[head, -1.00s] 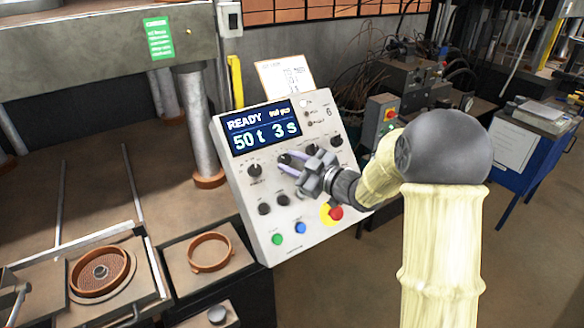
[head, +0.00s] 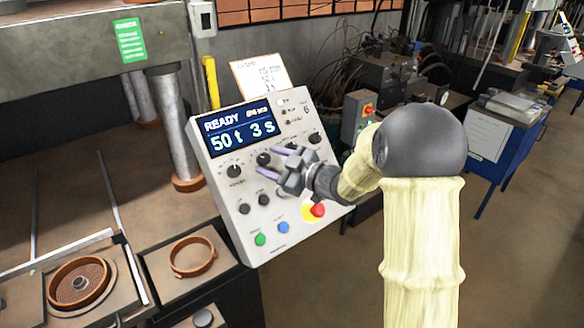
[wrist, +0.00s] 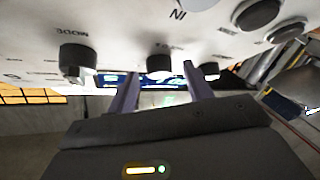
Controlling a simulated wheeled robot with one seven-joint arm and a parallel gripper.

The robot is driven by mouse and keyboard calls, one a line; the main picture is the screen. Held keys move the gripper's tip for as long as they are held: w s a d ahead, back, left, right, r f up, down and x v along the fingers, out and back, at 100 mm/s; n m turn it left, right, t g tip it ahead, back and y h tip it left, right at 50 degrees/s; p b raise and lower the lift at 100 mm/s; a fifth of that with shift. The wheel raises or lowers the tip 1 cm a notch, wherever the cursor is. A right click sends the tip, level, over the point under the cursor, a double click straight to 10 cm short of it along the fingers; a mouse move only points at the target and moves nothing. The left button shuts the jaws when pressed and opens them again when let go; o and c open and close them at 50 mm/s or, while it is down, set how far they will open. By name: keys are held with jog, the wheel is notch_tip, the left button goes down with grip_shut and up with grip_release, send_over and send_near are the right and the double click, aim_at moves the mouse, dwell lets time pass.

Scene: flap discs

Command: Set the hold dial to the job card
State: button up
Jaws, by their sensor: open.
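The control panel (head: 235,195) tilts towards me, and its display (head: 238,128) reads READY, 50 t and 3 s. A row of black dials runs below the display. My gripper (head: 268,164) is open at the second dial (head: 264,159) from the left. In the wrist view that dial (wrist: 160,64) appears between the fingertips, with no clear contact; its label is too small to read. A dial marked MODE (wrist: 78,58) is beside it. The job card (head: 262,78) stands behind the panel's top; its lines seem to include 50 t and a 3 s line, but are blurred.
Two small black knobs (head: 254,204), a green button (head: 260,239), a blue button (head: 283,228) and a red stop button (head: 317,210) sit lower on the panel. The press column (head: 178,125) stands to the left. A grey box (head: 357,115) with a red button is at right.

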jog(key=b+v, duration=0.4)
jog(key=v, duration=1.3)
jog(key=shift+b, duration=0.3)
jog(key=shift+d, duration=0.1)
jog(key=d+f+m+t+h, duration=0.1)
jog(key=d+f+m+h, duration=0.5)
jog(key=f+m+h, duration=0.5)
jog(key=s+a+f+m+g+h, duration=0.1)
jog(key=s+f+m+g, duration=0.1)
jog(key=s, duration=0.6)
jog(key=s+a+f+m+g+h, duration=0.1)
jog(key=s+f+m+g, duration=0.2)
jog(key=s+f+g, duration=0.2)
jog(key=s+g, duration=0.1)
jog(key=s, duration=0.2)
jog(key=shift+s+a+g+h, duration=0.3)
jog(key=shift+a+g+h, duration=0.1)
